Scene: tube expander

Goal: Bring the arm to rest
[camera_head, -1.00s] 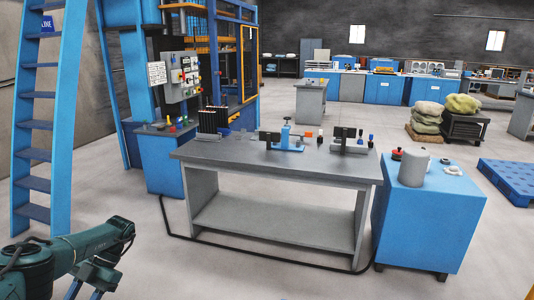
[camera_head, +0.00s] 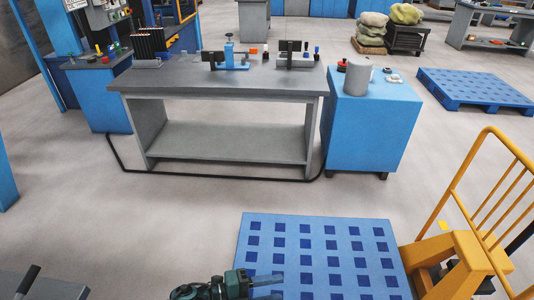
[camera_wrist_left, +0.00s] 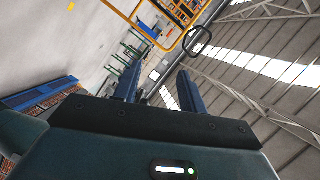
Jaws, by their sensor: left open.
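My left gripper (camera_head: 272,284) shows at the bottom middle of the head view, on a dark green arm. Its two blue-grey fingers point right, apart and empty, in front of the blue pallet (camera_head: 318,240) in the picture. The left wrist view shows the same open gripper (camera_wrist_left: 157,88) with nothing between its fingers; the camera looks tilted across the hall toward the roof beams. Most of the arm is cut off by the bottom edge. My right gripper is not in view.
A grey workbench (camera_head: 222,148) with tools stands ahead, beside a blue cabinet (camera_head: 374,125) with a grey cylinder (camera_head: 358,78) on it. A yellow pallet truck (camera_head: 455,258) stands at the right. Another blue pallet (camera_head: 480,88) lies behind. Open floor lies between bench and near pallet.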

